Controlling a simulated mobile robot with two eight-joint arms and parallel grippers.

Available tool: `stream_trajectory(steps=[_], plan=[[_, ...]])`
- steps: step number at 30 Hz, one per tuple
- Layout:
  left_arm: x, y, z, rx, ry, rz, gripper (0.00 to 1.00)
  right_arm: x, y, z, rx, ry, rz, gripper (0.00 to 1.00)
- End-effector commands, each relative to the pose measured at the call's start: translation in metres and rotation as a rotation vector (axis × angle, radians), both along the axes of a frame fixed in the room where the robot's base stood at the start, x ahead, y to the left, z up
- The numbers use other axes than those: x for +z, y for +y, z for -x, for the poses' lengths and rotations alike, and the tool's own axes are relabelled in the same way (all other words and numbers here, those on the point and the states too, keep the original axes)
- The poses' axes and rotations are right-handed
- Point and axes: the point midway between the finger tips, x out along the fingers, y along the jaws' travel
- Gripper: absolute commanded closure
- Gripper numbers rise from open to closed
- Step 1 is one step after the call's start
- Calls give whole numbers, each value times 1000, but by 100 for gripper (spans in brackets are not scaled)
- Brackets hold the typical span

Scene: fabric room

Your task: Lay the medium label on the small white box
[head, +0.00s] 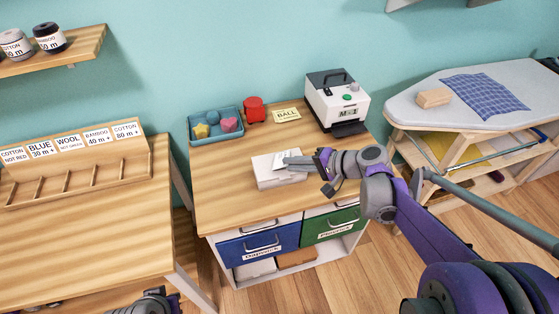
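The small white box (268,179) lies on the middle wooden table, left of my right gripper. My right gripper (290,163) reaches in from the right, with its grey fingertips over the right part of the box top. A pale, thin piece that looks like the label (286,155) shows at the fingertips, over the box. I cannot tell whether it rests on the box or is held, and the fingers partly hide it. My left gripper (150,303) is at the bottom edge, partly cut off, away from the box.
Behind the box are a blue tray (196,139) with small coloured shapes, a red object (254,110), a "BALL" card (287,115) and a white and black printer (337,99). Blue and green drawers (258,246) are below. A wooden card rack (80,172) stands left, an ironing board (405,103) right.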

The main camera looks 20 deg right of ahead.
Motion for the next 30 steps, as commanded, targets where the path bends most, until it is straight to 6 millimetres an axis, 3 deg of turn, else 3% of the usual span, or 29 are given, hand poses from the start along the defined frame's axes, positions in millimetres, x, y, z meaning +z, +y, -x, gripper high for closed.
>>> stream_trajectory(steps=[12,25,30], plan=[[23,0,-2,0,-7,0,100,25,-32,29,-2,-1,0,82],[25,0,-3,0,-8,0,100,27,-36,33,0,0,0,82],[40,0,-5,0,-13,0,100,45,-40,36,-2,-1,0,82]])
